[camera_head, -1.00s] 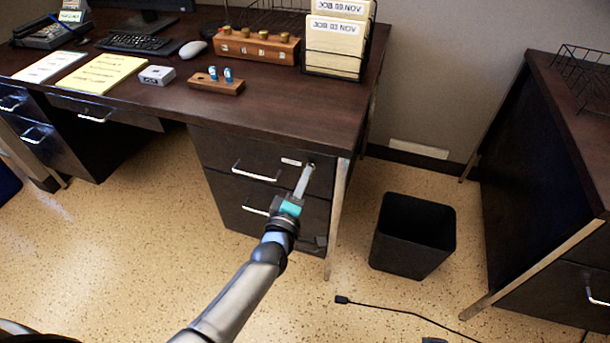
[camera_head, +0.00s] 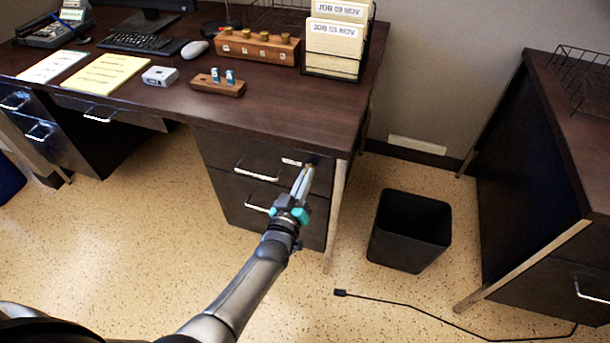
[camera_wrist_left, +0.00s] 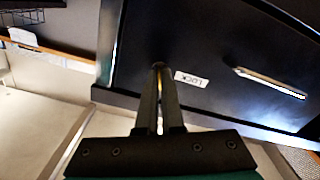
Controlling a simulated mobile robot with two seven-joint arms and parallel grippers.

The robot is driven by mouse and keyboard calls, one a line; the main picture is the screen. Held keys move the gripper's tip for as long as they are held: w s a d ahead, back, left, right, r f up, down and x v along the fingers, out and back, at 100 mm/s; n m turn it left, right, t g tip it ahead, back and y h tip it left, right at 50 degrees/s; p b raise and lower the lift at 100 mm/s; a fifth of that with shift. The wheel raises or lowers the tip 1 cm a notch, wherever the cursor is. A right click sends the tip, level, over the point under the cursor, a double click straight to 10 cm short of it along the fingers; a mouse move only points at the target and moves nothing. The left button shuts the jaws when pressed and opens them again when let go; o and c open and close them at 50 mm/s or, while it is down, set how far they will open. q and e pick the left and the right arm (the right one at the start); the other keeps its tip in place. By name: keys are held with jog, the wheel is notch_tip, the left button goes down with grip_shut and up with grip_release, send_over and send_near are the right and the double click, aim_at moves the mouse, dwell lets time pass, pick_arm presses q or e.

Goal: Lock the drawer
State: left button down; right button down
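The top drawer (camera_head: 238,158) of the desk's right pedestal is closed, with a bar handle (camera_head: 256,170). A white label reading "LOCK" (camera_wrist_left: 191,79) is on its front, beside the lock (camera_wrist_left: 158,66). My left gripper (camera_head: 307,172) points at the drawer's upper right corner. In the left wrist view its fingers (camera_wrist_left: 159,85) are close together on a thin brass-coloured piece, apparently a key (camera_wrist_left: 159,78), with its tip at the lock. The fingers hide most of it, and how deep it sits cannot be told. My right gripper is not in view.
A black waste bin (camera_head: 408,230) stands right of the desk. A black cable (camera_head: 400,304) lies on the floor. On the desktop (camera_head: 290,108) are a wooden block with two blue-and-white pieces (camera_head: 218,86), a knobbed wooden rack (camera_head: 256,47) and a file holder (camera_head: 335,45).

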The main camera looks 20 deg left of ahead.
pick_arm(q)
jog(key=shift+m+p, duration=0.35)
jog(key=shift+m, duration=1.85)
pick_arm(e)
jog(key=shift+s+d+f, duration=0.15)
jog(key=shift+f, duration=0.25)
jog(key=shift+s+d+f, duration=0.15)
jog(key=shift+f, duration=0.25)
pick_arm(q)
jog(key=c, duration=1.1)
grip_release()
jog(key=shift+o, duration=0.2)
jog(key=shift+s, duration=0.1)
